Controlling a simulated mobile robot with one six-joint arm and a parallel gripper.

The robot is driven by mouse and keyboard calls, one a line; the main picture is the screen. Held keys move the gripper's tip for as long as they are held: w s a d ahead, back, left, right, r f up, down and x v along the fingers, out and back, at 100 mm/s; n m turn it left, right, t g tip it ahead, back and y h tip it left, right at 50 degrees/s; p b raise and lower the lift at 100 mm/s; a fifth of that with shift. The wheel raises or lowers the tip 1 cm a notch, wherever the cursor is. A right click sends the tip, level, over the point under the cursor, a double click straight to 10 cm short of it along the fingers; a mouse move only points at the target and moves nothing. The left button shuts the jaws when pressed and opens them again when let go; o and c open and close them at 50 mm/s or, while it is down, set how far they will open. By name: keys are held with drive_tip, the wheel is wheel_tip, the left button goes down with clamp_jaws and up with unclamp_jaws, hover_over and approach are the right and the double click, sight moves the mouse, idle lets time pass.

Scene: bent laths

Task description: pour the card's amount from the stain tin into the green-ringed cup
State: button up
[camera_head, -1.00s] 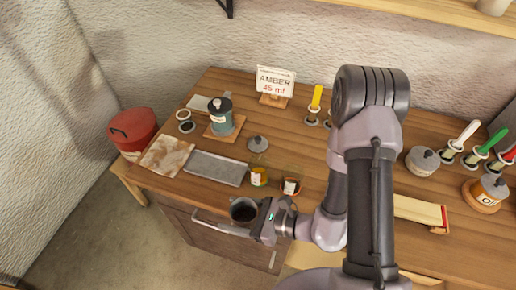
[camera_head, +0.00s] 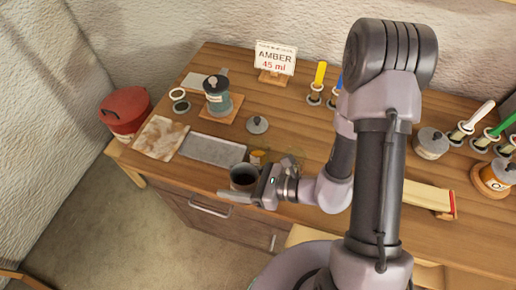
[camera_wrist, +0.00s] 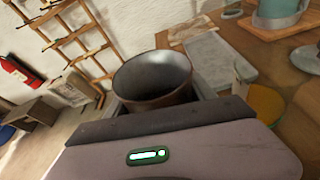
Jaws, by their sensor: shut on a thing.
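My gripper (camera_head: 250,192) is shut on an open, dark-mouthed stain tin (camera_head: 243,177). It holds the tin roughly upright above the bench's front edge. The tin also shows in the wrist view (camera_wrist: 155,78), with a dark inside whose level I cannot read. A cup with amber contents (camera_head: 257,157) stands just behind, partly hidden by the tin and gripper; it also shows in the wrist view (camera_wrist: 264,103). A clear cup (camera_head: 291,163) is faint beside it, half hidden by my arm. The card (camera_head: 275,60) reads AMBER 45 ml.
A grey knobbed lid (camera_head: 257,124) lies behind the cups. A grey tray (camera_head: 215,150), a stained cloth (camera_head: 160,138) and a teal lidded pot (camera_head: 218,97) are at left. A red bin (camera_head: 125,110) stands beyond the bench's left end. Brushes and another tin (camera_head: 432,143) are at right.

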drive_tip(key=shift+w+d+r+m+g+b, duration=0.3)
drive_tip(key=shift+w+r+m+b, duration=0.4)
drive_tip(key=shift+b, duration=1.3)
wheel_tip(320, 180, up, 6)
drive_tip(key=w+m+g+y+p, duration=0.2)
drive_tip(key=m+p, duration=0.4)
drive_tip(key=p, duration=0.2)
drive_tip(key=shift+d+f+p, duration=0.15)
drive_tip(key=shift+d+p, duration=0.2)
drive_tip(key=shift+w+r+m+y+p, duration=0.1)
drive_tip(key=shift+r+m+y+p, duration=0.45)
drive_tip(key=shift+m, duration=0.65)
drive_tip(key=shift+w+d+r+m+g, duration=0.1)
drive_tip(key=shift+m+g, duration=0.2)
drive_tip(key=shift+g, duration=0.1)
